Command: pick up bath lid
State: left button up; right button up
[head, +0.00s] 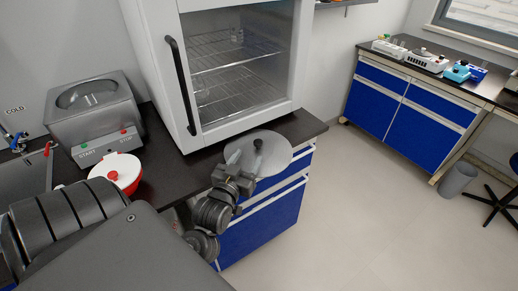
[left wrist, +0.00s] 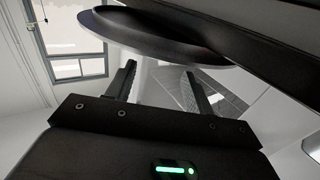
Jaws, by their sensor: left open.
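The bath lid (head: 275,158) is a round grey disc with a black knob on top, at the front edge of the dark counter, below the white cabinet. Its near part overhangs the blue drawers. In the left wrist view the lid (left wrist: 150,32) is a dark disc across the top. My left gripper (head: 238,164) is at the lid's left near side, its jaws apart; both fingers of the gripper (left wrist: 161,78) show with nothing gripped between them. Whether a finger touches the lid I cannot tell. The bath (head: 94,112) is a grey box with a round opening. My right gripper is out of view.
A white glass-door cabinet (head: 180,100) stands right behind the lid on the counter (head: 165,178). A red and white round vessel (head: 118,172) sits in front of the bath, and a sink (head: 25,178) is at left. Open floor (head: 370,200) lies to the right.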

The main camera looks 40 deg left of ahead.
aim_at(256, 145)
pick_arm(q)
jog(key=x, duration=0.3)
jog(key=shift+f, duration=0.1)
jog(key=shift+w, duration=0.3)
jog(key=shift+a, duration=0.1)
jog(key=p+x, duration=0.1)
jog(key=x, duration=0.3)
jog(key=shift+w, duration=0.25)
jog(key=shift+w+a, duration=0.15)
jog(key=shift+w, duration=0.2)
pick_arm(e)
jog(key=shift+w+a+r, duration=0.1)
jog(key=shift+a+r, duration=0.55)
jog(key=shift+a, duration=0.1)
pick_arm(q)
grip_shut()
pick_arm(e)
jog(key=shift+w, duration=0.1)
